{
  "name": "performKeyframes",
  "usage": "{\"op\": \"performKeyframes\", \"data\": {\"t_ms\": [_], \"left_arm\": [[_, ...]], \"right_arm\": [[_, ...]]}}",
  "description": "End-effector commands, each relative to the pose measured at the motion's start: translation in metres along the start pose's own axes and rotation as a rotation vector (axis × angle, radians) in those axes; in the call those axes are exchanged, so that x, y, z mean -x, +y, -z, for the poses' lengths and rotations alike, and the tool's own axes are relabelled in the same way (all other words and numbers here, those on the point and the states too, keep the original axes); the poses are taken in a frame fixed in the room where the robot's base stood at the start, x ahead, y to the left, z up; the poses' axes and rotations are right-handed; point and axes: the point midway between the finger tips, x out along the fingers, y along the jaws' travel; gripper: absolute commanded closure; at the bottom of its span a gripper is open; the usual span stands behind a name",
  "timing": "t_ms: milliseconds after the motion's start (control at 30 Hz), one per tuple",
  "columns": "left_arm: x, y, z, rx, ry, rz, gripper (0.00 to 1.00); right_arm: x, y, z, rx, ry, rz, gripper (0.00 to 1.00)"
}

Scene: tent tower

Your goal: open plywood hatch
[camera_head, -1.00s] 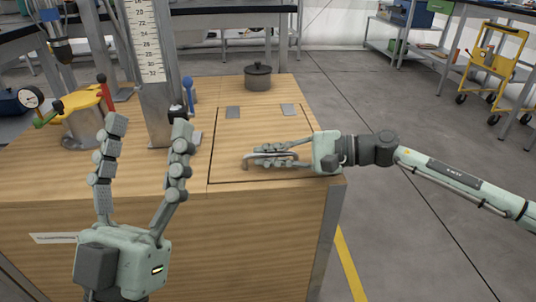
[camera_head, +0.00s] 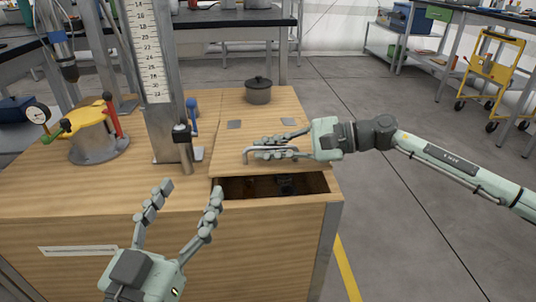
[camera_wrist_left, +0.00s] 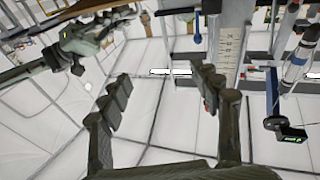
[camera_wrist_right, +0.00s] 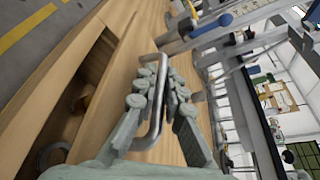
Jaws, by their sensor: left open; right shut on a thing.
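The plywood hatch (camera_head: 228,143) is tilted up a little at its near edge, with its two grey hinges at the far side. A dark opening (camera_head: 262,187) shows under the near edge, with dark objects inside that I cannot make out. My right gripper (camera_head: 272,150) is shut on the metal hatch handle (camera_head: 250,158); in the right wrist view the fingers lie around the handle (camera_wrist_right: 152,132). My left gripper (camera_head: 190,190) is open and empty in front of the box's near side, left of the opening; its spread fingers show in the left wrist view (camera_wrist_left: 165,95).
A black pot (camera_head: 258,92) stands behind the hatch. A metal column with a scale (camera_head: 155,65) and a grey post (camera_head: 184,150) stand left of the hatch. A yellow-topped valve device (camera_head: 90,135) stands at the left.

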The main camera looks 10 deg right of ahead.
Motion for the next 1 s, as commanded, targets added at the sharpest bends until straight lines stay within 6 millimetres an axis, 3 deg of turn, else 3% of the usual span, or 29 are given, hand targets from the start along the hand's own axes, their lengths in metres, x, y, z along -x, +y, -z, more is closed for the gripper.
{"op": "performKeyframes", "data": {"t_ms": [33,200,400,700,1000], "left_arm": [[0.001,-0.009,-0.015,-0.018,-0.095,0.016,0.37],[0.02,-0.038,-0.074,-0.062,-0.397,0.072,0.37],[0.056,-0.068,-0.121,-0.088,-0.68,0.135,0.37],[0.112,-0.098,-0.156,-0.101,-0.974,0.211,0.37],[0.147,-0.113,-0.168,-0.101,-1.131,0.256,0.37]], "right_arm": [[0.003,-0.012,-0.007,-0.017,-0.001,-0.006,1.0],[0.007,-0.035,-0.016,-0.09,-0.001,-0.035,1.0],[0.011,-0.063,-0.025,-0.178,-0.003,-0.068,1.0],[0.014,-0.102,-0.032,-0.3,-0.004,-0.116,1.0],[0.015,-0.128,-0.034,-0.382,-0.006,-0.149,1.0]]}}
